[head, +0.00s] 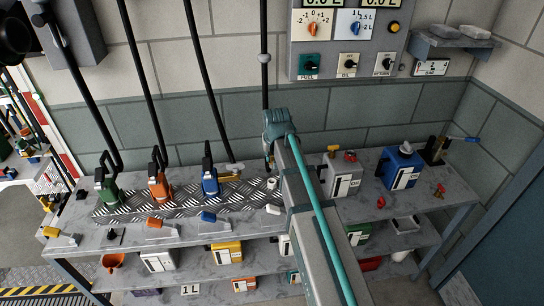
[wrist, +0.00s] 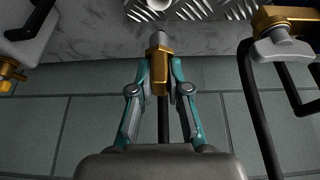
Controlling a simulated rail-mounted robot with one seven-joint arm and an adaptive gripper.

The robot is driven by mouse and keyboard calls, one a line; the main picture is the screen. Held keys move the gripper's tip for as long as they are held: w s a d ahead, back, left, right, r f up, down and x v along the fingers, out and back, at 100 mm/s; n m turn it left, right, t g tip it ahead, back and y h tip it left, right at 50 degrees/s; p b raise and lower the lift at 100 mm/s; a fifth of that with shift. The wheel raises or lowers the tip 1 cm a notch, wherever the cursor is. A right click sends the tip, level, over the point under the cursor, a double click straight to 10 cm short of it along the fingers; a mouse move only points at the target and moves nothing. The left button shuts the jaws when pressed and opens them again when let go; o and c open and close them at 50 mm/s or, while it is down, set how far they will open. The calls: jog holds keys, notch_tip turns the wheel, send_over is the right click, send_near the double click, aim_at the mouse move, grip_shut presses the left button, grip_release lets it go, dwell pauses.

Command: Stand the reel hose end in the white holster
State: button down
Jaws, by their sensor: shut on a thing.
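My gripper (wrist: 160,80) is shut on the brass and grey reel hose end (wrist: 159,62). The hose end's grey tip points toward the top of the wrist view, and its black hose runs back below the fingers. In the head view my gripper (head: 270,160) is at the back of the bench, near the wall, and my arm hides most of the hose end. The white holster (head: 272,184) looks like a small white cup on the tread plate. Its rim (wrist: 157,4) is cut off at the top of the wrist view, apart from the tip.
Green (head: 107,187), orange (head: 158,183) and blue (head: 210,180) nozzles stand left on the tread plate. A white can (head: 341,180) and blue can (head: 403,168) stand right.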

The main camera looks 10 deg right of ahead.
jog(key=shift+f+b, duration=1.4)
jog(key=shift+f, duration=1.5)
jog(key=shift+f+b, duration=0.5)
jog(key=shift+f, duration=1.2)
jog(key=c, duration=1.1)
grip_release()
jog(key=shift+o, duration=0.2)
jog(key=shift+s+r, duration=0.1)
jog(key=shift+r, duration=0.05)
jog(key=v, duration=1.1)
jog(key=shift+r, duration=0.4)
jog(key=shift+s, duration=0.1)
